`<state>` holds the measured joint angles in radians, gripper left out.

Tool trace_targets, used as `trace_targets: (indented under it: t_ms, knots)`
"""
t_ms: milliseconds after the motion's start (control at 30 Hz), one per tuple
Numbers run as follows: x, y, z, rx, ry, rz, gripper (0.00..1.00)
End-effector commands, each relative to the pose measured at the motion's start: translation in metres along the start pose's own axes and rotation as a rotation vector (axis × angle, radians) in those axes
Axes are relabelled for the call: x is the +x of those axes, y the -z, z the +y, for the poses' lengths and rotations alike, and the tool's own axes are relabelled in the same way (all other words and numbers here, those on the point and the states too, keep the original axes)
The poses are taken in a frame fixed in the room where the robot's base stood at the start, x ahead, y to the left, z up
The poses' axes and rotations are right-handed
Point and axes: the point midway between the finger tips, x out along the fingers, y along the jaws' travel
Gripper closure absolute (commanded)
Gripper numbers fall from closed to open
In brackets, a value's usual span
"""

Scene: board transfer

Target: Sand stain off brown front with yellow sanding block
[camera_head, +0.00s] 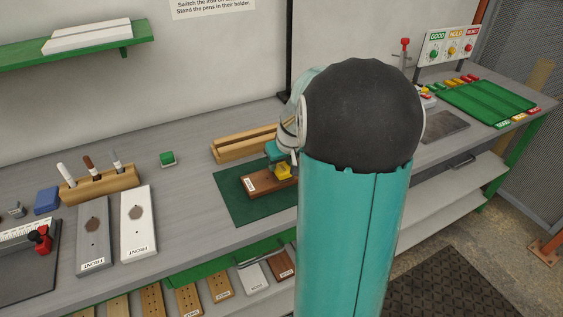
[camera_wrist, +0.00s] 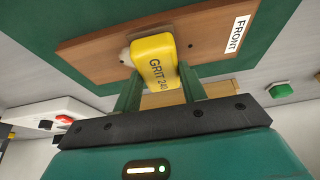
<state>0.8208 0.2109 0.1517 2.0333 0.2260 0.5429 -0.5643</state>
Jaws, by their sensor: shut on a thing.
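The brown front (camera_head: 258,184) lies flat on a dark green mat (camera_head: 233,205). It fills the upper part of the wrist view (camera_wrist: 205,35), with its FRONT label at the right end. My gripper (camera_wrist: 160,88) is shut on the yellow sanding block (camera_wrist: 154,58), marked GRIT 240. The block is at the brown front's surface and appears to touch it. A pale patch (camera_wrist: 124,56) shows on the front just beside the block; the block hides part of this area. In the head view the yellow block (camera_head: 284,171) shows, but my arm hides the front's right end.
A wooden rack (camera_head: 232,149) stands just behind the mat. To the left are a green block (camera_head: 167,158), a pen holder (camera_head: 100,186), a grey front (camera_head: 93,240) and a white front (camera_head: 138,225). A green tray (camera_head: 487,103) lies far right. Bench between green block and mat is clear.

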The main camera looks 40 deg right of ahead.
Motion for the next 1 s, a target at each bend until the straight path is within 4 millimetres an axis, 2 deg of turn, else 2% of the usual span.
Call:
trace_targets:
  t_ms: [800,1000]
  knots:
    - [0.0068,-0.0027,0.0002,0.000,0.000,0.000,0.77]
    - [0.0077,-0.0033,0.0081,0.002,0.000,0.000,0.77]
